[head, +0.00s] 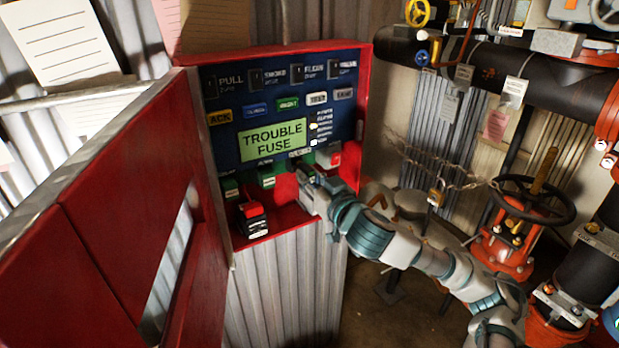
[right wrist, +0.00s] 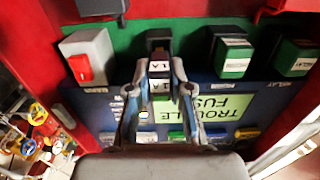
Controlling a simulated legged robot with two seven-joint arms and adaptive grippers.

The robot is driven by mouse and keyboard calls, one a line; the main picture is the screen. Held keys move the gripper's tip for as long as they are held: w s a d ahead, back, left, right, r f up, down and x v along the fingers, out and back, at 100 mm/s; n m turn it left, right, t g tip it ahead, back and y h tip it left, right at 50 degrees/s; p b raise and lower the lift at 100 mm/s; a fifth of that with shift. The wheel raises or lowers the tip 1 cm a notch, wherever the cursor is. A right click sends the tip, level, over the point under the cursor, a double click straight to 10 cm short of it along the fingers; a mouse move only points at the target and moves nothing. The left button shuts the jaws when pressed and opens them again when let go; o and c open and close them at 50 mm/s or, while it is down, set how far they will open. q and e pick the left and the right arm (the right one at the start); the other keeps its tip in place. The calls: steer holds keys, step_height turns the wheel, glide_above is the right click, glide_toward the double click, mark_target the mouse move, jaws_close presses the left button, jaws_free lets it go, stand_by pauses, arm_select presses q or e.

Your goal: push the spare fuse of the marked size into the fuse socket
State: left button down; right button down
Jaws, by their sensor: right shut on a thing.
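The red alarm panel (head: 365,110) stands open, its screen (head: 272,139) reading "TROUBLE FUSE". My right gripper (head: 307,187) is at the panel's lower right. In the right wrist view my right gripper (right wrist: 158,80) is shut on a small fuse (right wrist: 160,68) with a pale label that seems to read "1 A". The fuse is in line with a dark fuse socket (right wrist: 159,38) on the green strip. I cannot tell whether its tip is inside. In the head view my gripper hides most of the fuse and socket. My left gripper is not in view.
Green-and-black labelled blocks (head: 267,177) sit beside the socket. A grey block with a red switch (right wrist: 88,57) is on its other side. A red-and-black labelled piece (head: 253,219) sits on the panel's lower ledge. The open red door (head: 110,210) fills the left. A valve wheel (head: 533,200) stands right.

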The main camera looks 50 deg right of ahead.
steer(key=shift+p+x, duration=0.75)
steer(key=shift+x, duration=0.95)
stand_by(0.3)
steer(key=shift+s, duration=0.25)
stand_by(1.7)
steer(key=shift+w, duration=0.2)
steer(key=shift+s, duration=0.2)
steer(key=shift+b+v, duration=0.45)
steer(key=shift+v, duration=0.95)
steer(key=shift+a, duration=0.1)
steer(key=shift+p+x, duration=0.5)
steer(key=shift+x, duration=0.35)
stand_by(1.3)
